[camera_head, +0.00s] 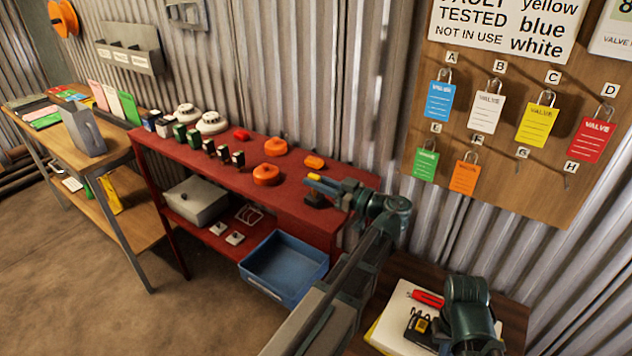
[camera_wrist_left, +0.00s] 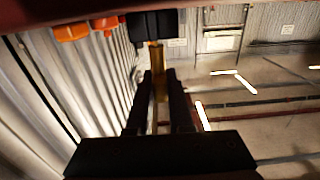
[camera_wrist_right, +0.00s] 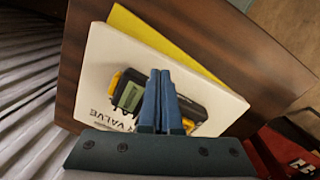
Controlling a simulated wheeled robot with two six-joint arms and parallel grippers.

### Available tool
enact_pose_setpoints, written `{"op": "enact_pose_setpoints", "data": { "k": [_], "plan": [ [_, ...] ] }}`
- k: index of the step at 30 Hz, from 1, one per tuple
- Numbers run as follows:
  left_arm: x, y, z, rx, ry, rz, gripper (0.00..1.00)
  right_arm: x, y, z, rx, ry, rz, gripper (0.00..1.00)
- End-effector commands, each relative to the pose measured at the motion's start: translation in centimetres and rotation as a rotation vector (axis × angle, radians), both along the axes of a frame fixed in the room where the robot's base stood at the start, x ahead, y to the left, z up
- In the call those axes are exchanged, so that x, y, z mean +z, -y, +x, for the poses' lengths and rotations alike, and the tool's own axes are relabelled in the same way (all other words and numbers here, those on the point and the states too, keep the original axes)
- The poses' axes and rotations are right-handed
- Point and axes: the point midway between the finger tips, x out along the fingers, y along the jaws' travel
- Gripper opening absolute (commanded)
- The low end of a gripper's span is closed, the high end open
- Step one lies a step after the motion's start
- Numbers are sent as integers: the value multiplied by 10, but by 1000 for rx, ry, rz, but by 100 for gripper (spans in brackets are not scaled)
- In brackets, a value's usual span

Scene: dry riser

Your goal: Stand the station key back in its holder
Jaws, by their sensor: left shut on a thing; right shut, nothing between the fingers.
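My left gripper (camera_head: 325,185) is at the right end of the red bench, shut on a yellow, brass-like piece that I take as the station key (camera_wrist_left: 158,60). A black block (camera_head: 317,201), likely its holder, sits on the bench just below the fingers. In the left wrist view the black block (camera_wrist_left: 152,22) is at the far end of the key. I cannot tell whether the key is in it, as the fingers hide part of it. My right gripper (camera_wrist_right: 160,85) is shut and empty over a black and yellow device (camera_wrist_right: 185,105).
The red bench (camera_head: 228,167) holds orange discs (camera_head: 266,174), stamps and white detectors. A blue tray (camera_head: 284,268) is on its lower shelf. A tag board (camera_head: 505,110) hangs at right.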

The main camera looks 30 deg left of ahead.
Motion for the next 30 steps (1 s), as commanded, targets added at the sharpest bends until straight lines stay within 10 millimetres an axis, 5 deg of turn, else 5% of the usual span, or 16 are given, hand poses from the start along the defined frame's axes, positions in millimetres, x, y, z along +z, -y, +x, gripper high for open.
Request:
{"op": "enact_pose_setpoints", "data": {
  "k": [6, 7, 12, 23, 30],
  "plan": [
    [-6, 0, 0, 0, 0, 0, 0, -6, 0, 0, 0, 0, 0, 0],
    [-5, 0, 0, 0, 0, 0, 22, -5, 0, 0, 0, 0, 0, 0],
    [-5, 0, 0, 0, 0, 0, 53, -5, 0, 0, 0, 0, 0, 0],
    [-5, 4, 0, -1, 0, 0, 54, -5, 0, 0, 0, 0, 0, 0],
    [-5, 44, -2, -6, 0, 0, 54, -5, 0, 0, 0, 0, 0, 0]
  ]
}}
